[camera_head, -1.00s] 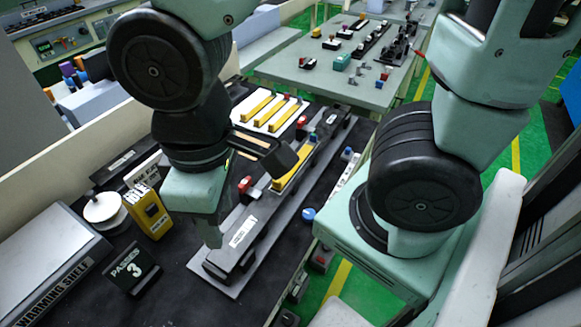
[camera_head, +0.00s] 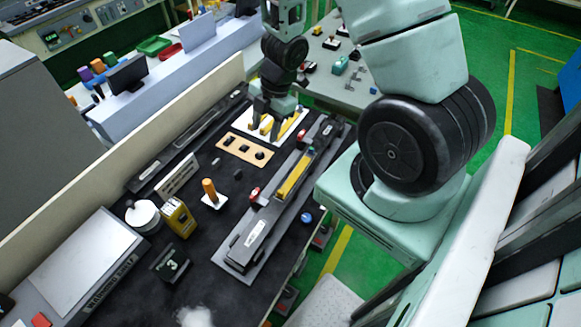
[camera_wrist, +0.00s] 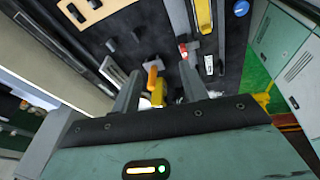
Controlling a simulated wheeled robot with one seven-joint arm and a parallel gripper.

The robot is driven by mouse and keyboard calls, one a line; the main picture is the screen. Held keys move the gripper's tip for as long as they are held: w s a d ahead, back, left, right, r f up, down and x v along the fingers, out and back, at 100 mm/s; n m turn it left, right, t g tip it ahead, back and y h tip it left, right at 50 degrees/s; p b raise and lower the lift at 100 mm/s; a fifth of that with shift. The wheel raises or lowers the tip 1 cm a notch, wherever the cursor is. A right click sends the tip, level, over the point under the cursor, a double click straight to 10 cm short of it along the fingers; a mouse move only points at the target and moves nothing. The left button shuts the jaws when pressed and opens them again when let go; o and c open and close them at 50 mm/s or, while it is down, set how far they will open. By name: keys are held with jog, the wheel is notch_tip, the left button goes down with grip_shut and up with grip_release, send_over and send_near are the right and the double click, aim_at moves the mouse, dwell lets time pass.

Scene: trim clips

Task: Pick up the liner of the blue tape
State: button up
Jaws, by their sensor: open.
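My gripper (camera_head: 266,122) hangs at the far end of the black bench, over or just in front of a white board (camera_head: 297,124) with yellow strips (camera_head: 268,125). In the wrist view its two fingers (camera_wrist: 160,92) are apart, with nothing held between them. I cannot make out a blue tape or its liner on the white board; the arm hides part of it. A round blue knob-like piece (camera_head: 306,217) sits by the long grey fixture and also shows in the wrist view (camera_wrist: 240,8).
The long grey fixture (camera_head: 240,262) carries a yellow strip (camera_head: 294,178) and red clips. A tan plate with holes (camera_head: 238,146), an orange-handled tool (camera_head: 209,190), a yellow box (camera_head: 178,217), a white spool (camera_head: 142,216) and a warming shelf (camera_head: 85,262) share the bench. A low wall borders its left side.

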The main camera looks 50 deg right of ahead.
jog(key=s+d+n+g+y+p, duration=0.1)
jog(key=s+d+n+g+p, duration=0.15)
jog(key=s, duration=0.35)
jog(key=b, duration=0.4)
send_over(281, 191)
jog(key=w+d, duration=0.1)
jog(key=d, duration=0.2)
jog(key=shift+m+y, duration=0.3)
jog(key=shift+m, duration=0.05)
jog(key=f, duration=1)
jog(key=shift+w+a+f, duration=0.2)
jog(key=shift+a+f, duration=0.05)
jog(key=shift+f, duration=0.05)
jog(key=shift+a+f, duration=0.2)
jog(key=shift+f, duration=0.15)
jog(key=b+x, duration=0.4)
jog(key=b, duration=0.1)
jog(key=shift+s+d+f, duration=0.15)
jog(key=shift+s, duration=0.25)
jog(key=shift+a+f+b, duration=0.2)
jog(key=shift+f+b, duration=0.2)
jog(key=shift+b, duration=0.05)
grip_shut()
